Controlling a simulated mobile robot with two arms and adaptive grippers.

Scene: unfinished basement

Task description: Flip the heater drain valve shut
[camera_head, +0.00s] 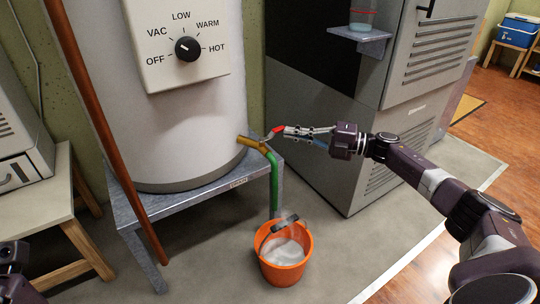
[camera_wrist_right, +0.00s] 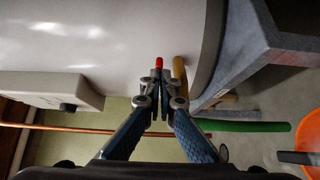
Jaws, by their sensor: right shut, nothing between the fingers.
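The white water heater tank (camera_head: 190,120) stands on a grey metal stand. Its brass drain valve (camera_head: 252,143) sticks out low on the right side, with a red-tipped lever (camera_head: 278,130) angled up and right. A green hose (camera_head: 274,178) runs from the valve down toward the orange bucket (camera_head: 285,272). My right gripper (camera_head: 287,131) is shut and empty, its fingertips right at the red tip. In the wrist view the red tip (camera_wrist_right: 158,62) shows just beyond the closed fingertips (camera_wrist_right: 160,76), beside the brass valve (camera_wrist_right: 179,72); contact is unclear. Dark parts of my left arm show at lower left.
A dial panel (camera_head: 183,45) is on the tank front. A copper pipe (camera_head: 100,125) slants down at left. A grey cabinet (camera_head: 345,175) with a small shelf (camera_head: 362,38) stands right of the valve. A wooden bench (camera_head: 40,212) is at left. Floor is clear right of the bucket.

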